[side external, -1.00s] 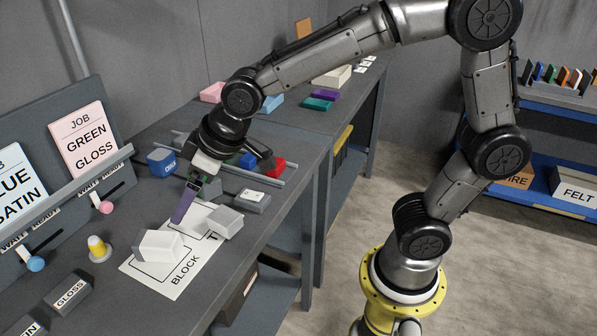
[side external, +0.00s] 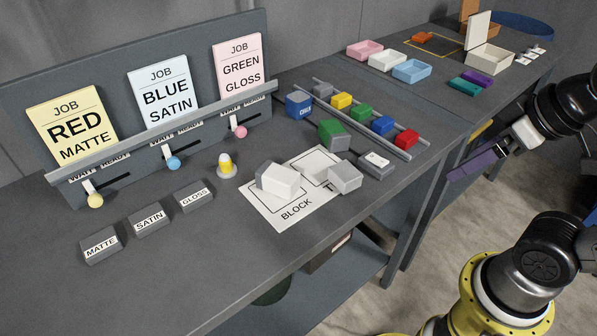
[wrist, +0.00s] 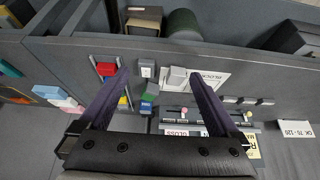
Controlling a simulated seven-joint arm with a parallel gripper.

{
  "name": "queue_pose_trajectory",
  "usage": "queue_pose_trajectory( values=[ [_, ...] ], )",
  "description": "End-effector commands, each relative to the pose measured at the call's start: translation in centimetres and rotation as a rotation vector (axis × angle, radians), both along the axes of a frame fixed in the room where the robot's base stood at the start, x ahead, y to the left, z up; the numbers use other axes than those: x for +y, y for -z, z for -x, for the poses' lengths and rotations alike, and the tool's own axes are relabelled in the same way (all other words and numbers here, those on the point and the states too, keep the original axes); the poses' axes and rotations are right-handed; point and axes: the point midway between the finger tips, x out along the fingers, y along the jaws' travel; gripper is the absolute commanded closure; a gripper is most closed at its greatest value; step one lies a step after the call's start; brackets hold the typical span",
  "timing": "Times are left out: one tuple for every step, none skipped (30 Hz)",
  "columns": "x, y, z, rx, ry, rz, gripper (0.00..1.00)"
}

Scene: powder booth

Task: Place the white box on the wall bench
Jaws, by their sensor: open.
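A white block-like box (side external: 280,181) lies on the white sheet marked BLOCK (side external: 268,214) on the grey bench (side external: 230,275). A pale grey block (side external: 344,177) sits at the sheet's right edge. A white open-topped box with a raised lid (side external: 489,58) stands farther back, and a white tray (side external: 388,60) is to its left. I cannot tell which one the task's white box is. My gripper (side external: 468,165) hangs past the bench's front edge at the right, away from all of these. In the wrist view my gripper (wrist: 159,73) has its purple fingers apart and nothing held.
Yellow, green, blue and red blocks (side external: 365,118) sit by rails. Job cards (side external: 165,85) and sliders line the back. MATTE, SATIN and GLOSS blocks (side external: 150,219) and a yellow-white knob (side external: 226,165) stand left. The bench's front left is clear.

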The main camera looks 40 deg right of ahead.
Motion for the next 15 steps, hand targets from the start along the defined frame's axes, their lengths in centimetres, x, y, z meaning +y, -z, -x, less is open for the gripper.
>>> queue_pose_trajectory(
  values=[
    [0.0,0.0,0.0,0.002,-0.002,0.001,0.03],
    [0.0,0.1,0.1,0.008,-0.003,0.001,0.03],
    [0.0,-0.3,0.1,0.009,-0.005,0.001,0.03],
    [0.0,-0.9,-0.1,0.001,-0.006,0.002,0.03],
    [0.0,-1.6,-0.4,-0.009,-0.007,0.002,0.03],
    [0.0,-2.6,-0.9,-0.015,-0.008,0.003,0.03],
    [0.1,-3.4,-1.5,-0.016,-0.012,0.004,0.03],
    [0.2,-4.2,-2.3,-0.014,-0.018,0.004,0.03],
    [0.4,-5.3,-3.5,-0.005,-0.031,0.005,0.03],
    [0.6,-6.2,-4.6,0.002,-0.042,0.006,0.03],
    [0.9,-7.0,-5.6,0.012,-0.054,0.006,0.03],
    [1.4,-7.9,-7.2,0.026,-0.073,0.007,0.03],
    [1.8,-8.4,-8.4,0.040,-0.087,0.008,0.03],
    [2.2,-8.9,-9.7,0.052,-0.102,0.009,0.03],
    [2.8,-9.3,-11.3,0.069,-0.121,0.011,0.03]
  ],
)
